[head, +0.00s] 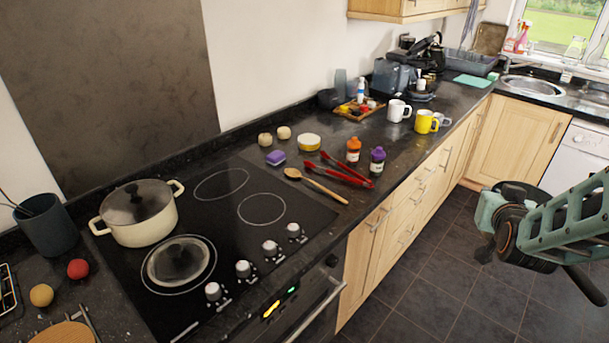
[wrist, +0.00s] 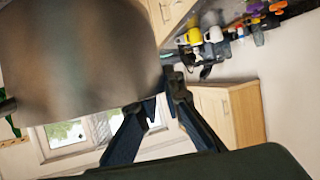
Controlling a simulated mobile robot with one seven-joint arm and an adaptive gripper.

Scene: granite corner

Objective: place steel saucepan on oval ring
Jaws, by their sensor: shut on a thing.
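The steel saucepan (wrist: 80,60) fills the upper left of the wrist view as a large, blurred brownish-grey metal body. My gripper (wrist: 163,95) is shut on it at the pan's edge; the exact grip point is hard to make out. In the head view my arm is at the right, over the floor and away from the hob. The fingers are hidden there. The oval ring (head: 221,170) is a thin white outline at the back of the black hob, bare. A round ring (head: 240,210) to its right front is also bare.
A cream lidded pot (head: 150,222) stands on the hob's left. A lid (head: 180,263) lies on the front left ring. Knobs (head: 243,269) line the front edge.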

